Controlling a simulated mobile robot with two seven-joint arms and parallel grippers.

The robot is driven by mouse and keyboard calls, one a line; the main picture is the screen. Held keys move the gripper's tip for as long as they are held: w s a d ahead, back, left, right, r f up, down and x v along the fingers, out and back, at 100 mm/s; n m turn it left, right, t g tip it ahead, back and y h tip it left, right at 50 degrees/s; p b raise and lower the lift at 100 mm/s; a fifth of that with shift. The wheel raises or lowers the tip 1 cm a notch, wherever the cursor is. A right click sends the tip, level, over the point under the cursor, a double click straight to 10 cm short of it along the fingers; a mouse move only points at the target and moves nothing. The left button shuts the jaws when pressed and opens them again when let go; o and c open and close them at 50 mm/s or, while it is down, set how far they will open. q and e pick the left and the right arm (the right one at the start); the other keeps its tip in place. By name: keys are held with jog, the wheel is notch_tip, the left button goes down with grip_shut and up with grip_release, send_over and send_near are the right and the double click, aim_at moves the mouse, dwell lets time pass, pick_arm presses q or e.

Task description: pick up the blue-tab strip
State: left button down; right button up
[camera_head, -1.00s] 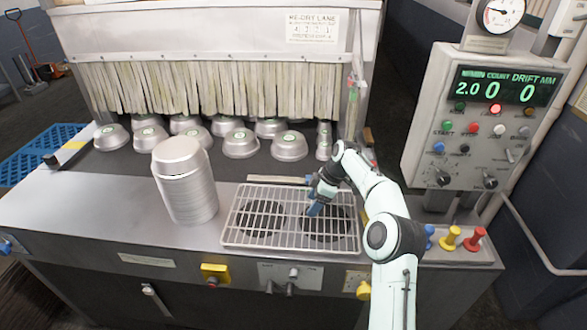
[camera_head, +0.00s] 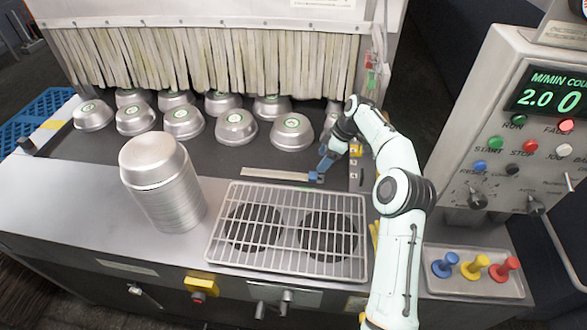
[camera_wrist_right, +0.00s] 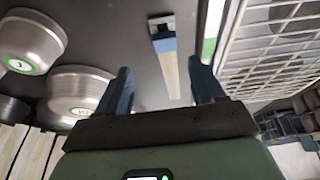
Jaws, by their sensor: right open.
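The blue-tab strip (camera_head: 270,174) is a thin pale bar lying flat behind the wire rack, with its blue tab at the right end. In the right wrist view the strip (camera_wrist_right: 171,78) lies ahead of and between my fingers, its blue band beyond the fingertips. My right gripper (camera_head: 323,164) is at the tab end of the strip in the head view. In the right wrist view the gripper (camera_wrist_right: 161,75) is open, its two blue fingers apart with nothing held. I cannot tell its height above the strip. My left gripper is out of view.
A wire rack (camera_head: 288,225) lies in front of the strip. A tall stack of pans (camera_head: 165,185) stands left of it. Several upturned pans (camera_head: 235,127) sit before the curtain (camera_head: 200,60). The control panel (camera_head: 520,120) and coloured pegs (camera_head: 472,266) are at the right.

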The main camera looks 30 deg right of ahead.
aim_at(312, 175)
jog(key=x, duration=0.6)
jog(key=shift+s+a+f+b, duration=0.2)
jog(key=shift+s+a+b, duration=0.15)
jog(key=shift+a+b, duration=0.05)
jog(key=shift+w+a+f, duration=0.15)
jog(key=shift+w+f, duration=0.05)
jog(key=shift+f, duration=0.15)
jog(key=c, duration=1.1)
